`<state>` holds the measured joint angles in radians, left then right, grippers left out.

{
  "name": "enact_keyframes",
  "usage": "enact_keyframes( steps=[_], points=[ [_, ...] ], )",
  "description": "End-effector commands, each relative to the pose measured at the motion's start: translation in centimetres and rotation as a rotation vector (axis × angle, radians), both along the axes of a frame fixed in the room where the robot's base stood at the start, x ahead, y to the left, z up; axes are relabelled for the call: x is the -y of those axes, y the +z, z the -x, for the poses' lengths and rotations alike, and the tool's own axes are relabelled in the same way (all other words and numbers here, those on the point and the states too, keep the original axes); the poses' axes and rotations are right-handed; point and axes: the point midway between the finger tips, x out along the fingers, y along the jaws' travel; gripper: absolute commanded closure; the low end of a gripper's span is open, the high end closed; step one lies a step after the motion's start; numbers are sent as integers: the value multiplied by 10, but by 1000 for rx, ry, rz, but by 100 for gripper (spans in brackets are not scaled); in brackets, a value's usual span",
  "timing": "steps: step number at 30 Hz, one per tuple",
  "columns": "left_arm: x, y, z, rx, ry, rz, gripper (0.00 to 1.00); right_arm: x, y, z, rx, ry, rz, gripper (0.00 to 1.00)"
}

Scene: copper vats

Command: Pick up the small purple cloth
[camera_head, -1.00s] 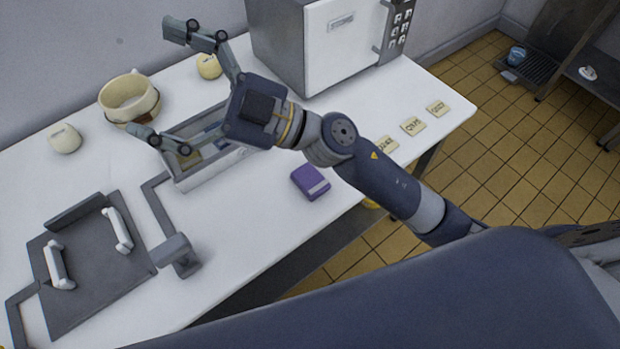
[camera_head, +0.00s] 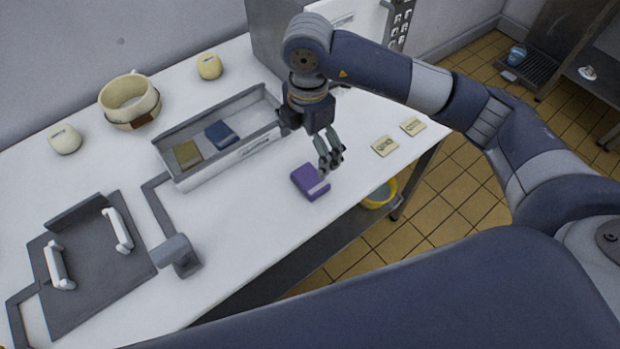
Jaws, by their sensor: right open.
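The small purple cloth (camera_head: 308,182) is a folded block with a pale stripe, lying on the white table near its front edge. My right gripper (camera_head: 331,166) points down just above and beside the cloth's right end. Its fingers are open and seem to hold nothing. Whether a fingertip touches the cloth I cannot tell. My left gripper is out of view.
A grey tray (camera_head: 210,178) behind the cloth holds an olive cloth (camera_head: 187,153) and a blue cloth (camera_head: 221,135). Small labels (camera_head: 385,146) lie to the right. A microwave (camera_head: 275,40) stands behind. A yellow bucket (camera_head: 379,195) sits below the table edge.

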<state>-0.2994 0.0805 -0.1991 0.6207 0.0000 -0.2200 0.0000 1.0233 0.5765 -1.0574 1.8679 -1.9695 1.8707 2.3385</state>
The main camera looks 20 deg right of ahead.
Motion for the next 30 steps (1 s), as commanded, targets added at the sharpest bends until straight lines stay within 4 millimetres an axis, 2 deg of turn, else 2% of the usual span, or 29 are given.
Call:
enact_keyframes(
  steps=[6, 14, 21, 30],
  points=[
    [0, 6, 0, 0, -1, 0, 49, 0, -35, 2, -6, 2, -1, 6],
    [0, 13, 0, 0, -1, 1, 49, 0, -56, 4, -7, 3, -2, 6],
    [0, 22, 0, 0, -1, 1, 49, 1, -91, 7, -5, 3, -3, 6],
    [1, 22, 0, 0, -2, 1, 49, 0, -98, 6, -3, 5, -5, 6]
  ],
)
